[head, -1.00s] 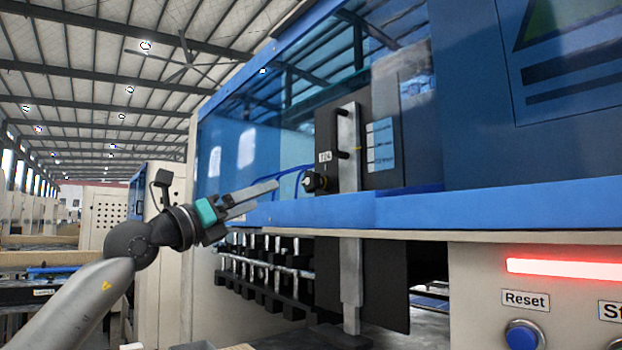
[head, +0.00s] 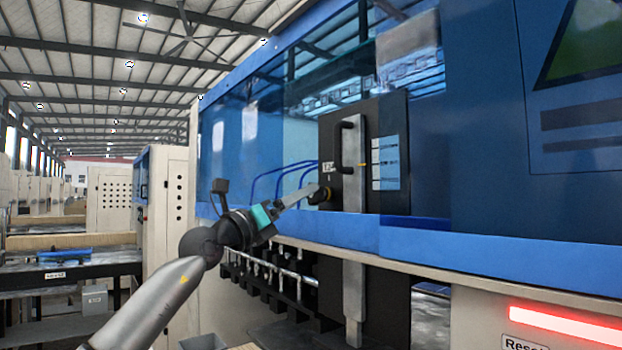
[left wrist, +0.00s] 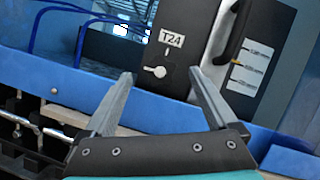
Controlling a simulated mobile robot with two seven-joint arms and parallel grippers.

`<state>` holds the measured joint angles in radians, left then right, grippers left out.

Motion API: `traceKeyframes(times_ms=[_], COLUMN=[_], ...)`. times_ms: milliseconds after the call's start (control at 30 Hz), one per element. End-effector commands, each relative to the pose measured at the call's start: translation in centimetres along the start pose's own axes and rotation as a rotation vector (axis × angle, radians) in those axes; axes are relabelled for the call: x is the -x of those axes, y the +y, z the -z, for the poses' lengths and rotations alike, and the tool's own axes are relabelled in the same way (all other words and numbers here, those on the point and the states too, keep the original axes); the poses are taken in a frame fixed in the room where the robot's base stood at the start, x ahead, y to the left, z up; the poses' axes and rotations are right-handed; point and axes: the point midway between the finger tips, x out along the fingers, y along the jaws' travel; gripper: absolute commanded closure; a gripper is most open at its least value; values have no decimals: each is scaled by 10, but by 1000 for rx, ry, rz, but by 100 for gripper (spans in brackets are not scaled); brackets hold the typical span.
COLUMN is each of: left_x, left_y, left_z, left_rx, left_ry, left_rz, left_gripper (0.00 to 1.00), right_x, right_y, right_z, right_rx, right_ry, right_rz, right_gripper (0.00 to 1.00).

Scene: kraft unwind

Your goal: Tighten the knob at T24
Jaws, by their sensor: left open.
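The T24 knob (head: 320,196) is on the black panel (head: 386,180), below the T24 label (head: 327,167). In the left wrist view the knob (left wrist: 155,71) shows as a small pale pointer shape under the T24 label (left wrist: 172,38). My left gripper (head: 311,188) points at the knob from the left, with its fingertips close by. In the left wrist view my left gripper (left wrist: 161,74) is open and empty, and the knob appears between its fingertips. Contact cannot be told. My right gripper is not in view.
A blue machine ledge (head: 430,240) runs below the panel. Dark handles (head: 347,124) stick out of a metal bar right of the knob. Blue hoses (head: 265,180) hang behind the gripper. A lit red strip (head: 570,330) is at the lower right.

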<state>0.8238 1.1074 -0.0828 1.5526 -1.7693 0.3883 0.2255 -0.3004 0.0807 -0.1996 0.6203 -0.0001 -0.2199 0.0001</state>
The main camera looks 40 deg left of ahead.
Motion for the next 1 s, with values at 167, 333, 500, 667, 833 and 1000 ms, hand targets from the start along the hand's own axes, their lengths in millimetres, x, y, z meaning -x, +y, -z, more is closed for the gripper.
traceKeyframes(times_ms=[167,333,500,667,833,1000], left_x=[-28,-44,-51,-51,-51,-51], left_y=[-2,0,0,0,0,0], left_z=[-4,-2,-1,0,0,0], left_rx=[4,3,0,0,0,0], left_ry=[-2,-1,-1,0,0,0], left_rz=[1,0,0,0,0,0], left_gripper=[8,8,8,8,14,33], right_x=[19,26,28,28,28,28], right_y=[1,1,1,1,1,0], right_z=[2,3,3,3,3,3], right_rx=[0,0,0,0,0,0], right_ry=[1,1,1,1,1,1], right_rz=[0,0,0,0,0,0], right_gripper=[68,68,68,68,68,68])
